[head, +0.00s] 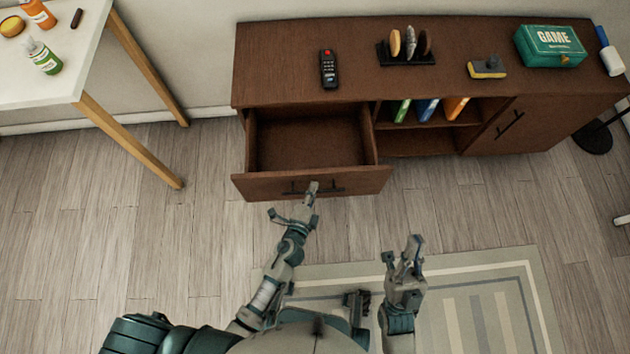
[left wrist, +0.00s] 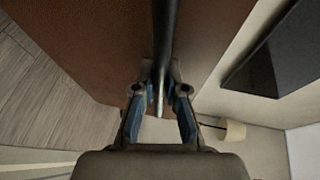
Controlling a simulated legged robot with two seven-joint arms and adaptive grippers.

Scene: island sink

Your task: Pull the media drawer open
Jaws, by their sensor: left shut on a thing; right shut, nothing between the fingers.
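The media drawer (head: 310,185) is the left drawer of the dark brown media cabinet (head: 290,60). It stands pulled out, and its empty inside shows from above. A dark bar handle (head: 334,190) runs across its front. My left gripper (head: 312,190) is at the drawer front and shut on the handle. In the left wrist view the handle (left wrist: 164,40) runs down between the two fingers of my left gripper (left wrist: 160,105). My right gripper (head: 412,245) is shut and empty, in front of the cabinet and over the floor near the rug.
Books (head: 428,109) stand in the open shelf. A white table (head: 60,75) is at the left. A striped rug (head: 470,300) lies at the lower right.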

